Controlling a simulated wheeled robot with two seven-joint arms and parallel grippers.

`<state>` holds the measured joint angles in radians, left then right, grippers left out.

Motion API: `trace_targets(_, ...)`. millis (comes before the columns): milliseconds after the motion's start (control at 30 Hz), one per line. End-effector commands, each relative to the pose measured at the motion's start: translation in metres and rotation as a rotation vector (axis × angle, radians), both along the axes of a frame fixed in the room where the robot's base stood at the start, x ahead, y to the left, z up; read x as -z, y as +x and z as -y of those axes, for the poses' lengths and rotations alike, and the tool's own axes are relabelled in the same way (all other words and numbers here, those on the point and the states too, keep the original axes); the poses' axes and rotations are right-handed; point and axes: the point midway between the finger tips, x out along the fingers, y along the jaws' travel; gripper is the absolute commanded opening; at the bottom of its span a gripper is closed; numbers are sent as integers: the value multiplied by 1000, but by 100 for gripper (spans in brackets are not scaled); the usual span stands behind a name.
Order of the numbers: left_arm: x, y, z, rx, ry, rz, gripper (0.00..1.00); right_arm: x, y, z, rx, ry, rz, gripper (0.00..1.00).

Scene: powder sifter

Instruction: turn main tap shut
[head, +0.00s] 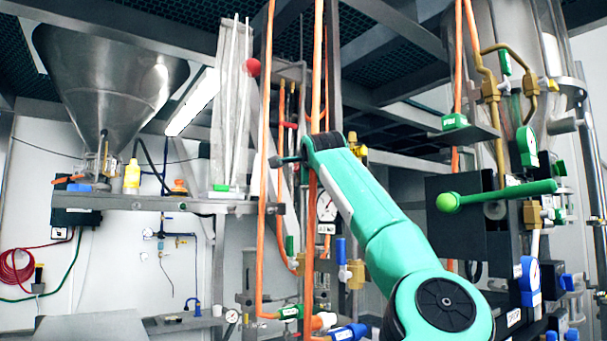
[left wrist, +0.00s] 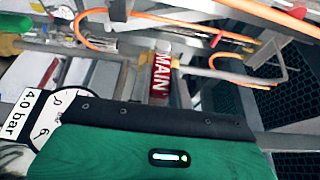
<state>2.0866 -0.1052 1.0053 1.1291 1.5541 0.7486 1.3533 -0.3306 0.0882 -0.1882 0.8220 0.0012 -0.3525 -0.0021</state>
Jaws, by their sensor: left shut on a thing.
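The red handle of the main tap (left wrist: 161,76), marked "MAIN" in white, shows in the middle of the left wrist view, with brass-coloured fittings close beside it. My left gripper (head: 318,146) is at the far end of the green arm in the head view, among the orange pipes. Its green and black body fills the bottom of the left wrist view, right up against the handle. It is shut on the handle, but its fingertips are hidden. The handle cannot be made out in the head view. My right gripper is in neither view.
A pressure gauge (head: 326,207) sits just below the gripper. An orange pipe (head: 269,110) rises to its left. A steel hopper (head: 105,75) hangs at the upper left above a shelf (head: 150,202). A green-handled lever (head: 500,194) juts out at the right.

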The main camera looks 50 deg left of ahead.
Motion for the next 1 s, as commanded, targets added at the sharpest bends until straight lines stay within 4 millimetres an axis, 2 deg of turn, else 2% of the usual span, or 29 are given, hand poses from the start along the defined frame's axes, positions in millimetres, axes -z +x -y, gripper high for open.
trace_targets(433, 1, 1, 0, 1, 8, -2, 0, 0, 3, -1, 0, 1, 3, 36)
trace_targets(467, 1, 1, 0, 1, 7, -2, 22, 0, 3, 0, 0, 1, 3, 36)
trace_targets(567, 1, 1, 0, 1, 6, -1, 41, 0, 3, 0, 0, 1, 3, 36)
trace_targets(867, 1, 0, 1, 0, 7, -1, 42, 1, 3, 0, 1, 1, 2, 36)
trace_targets(1000, 3, -5, 11, 0, 9, 0, 42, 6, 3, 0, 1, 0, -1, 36)
